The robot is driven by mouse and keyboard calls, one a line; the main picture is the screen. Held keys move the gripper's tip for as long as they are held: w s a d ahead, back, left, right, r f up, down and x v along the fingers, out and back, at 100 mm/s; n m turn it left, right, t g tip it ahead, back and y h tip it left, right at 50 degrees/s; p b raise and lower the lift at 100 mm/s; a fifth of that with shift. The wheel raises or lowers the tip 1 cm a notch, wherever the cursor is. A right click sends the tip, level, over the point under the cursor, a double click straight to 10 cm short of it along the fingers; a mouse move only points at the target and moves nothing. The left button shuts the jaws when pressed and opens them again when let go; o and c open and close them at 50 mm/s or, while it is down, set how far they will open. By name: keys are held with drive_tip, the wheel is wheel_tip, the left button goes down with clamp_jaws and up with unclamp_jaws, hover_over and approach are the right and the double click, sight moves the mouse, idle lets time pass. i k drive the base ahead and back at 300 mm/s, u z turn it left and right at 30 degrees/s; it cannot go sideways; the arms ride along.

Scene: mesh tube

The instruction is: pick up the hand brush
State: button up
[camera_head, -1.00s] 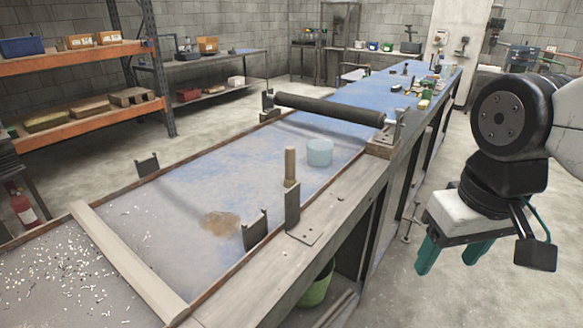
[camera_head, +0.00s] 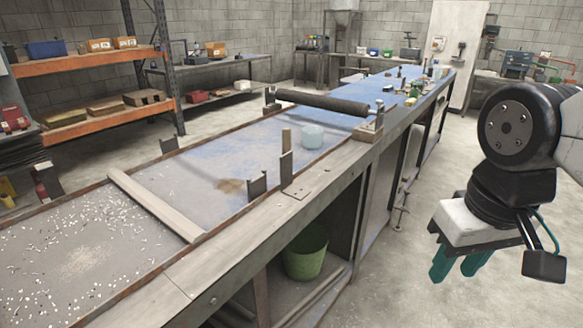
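I cannot make out a hand brush for certain. A short upright wooden piece (camera_head: 286,138), possibly a handle, shows behind a metal bracket on the near rail of the long bench; its lower part is hidden. My gripper (camera_head: 459,265) hangs at the right over the floor, clear of the bench. Its two teal fingers point down, stand apart and have nothing between them.
The long blue-topped bench (camera_head: 200,168) has a raised wooden near rail (camera_head: 240,225), upright metal brackets and a dark roller (camera_head: 320,102) across it. A pale blue round container (camera_head: 312,136) stands on it. A green bucket (camera_head: 305,258) sits underneath. Open floor (camera_head: 440,200) lies at right.

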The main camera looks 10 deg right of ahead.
sight(286, 132)
drive_tip(key=u, duration=0.2)
drive_tip(key=k, duration=0.35)
drive_tip(key=z, duration=1.35)
drive_tip(key=i, duration=1.9)
drive_tip(key=u, duration=0.85)
drive_tip(key=i, duration=0.65)
drive_tip(key=u, duration=1.05)
drive_tip(key=i, duration=0.25)
drive_tip(key=u, duration=0.2)
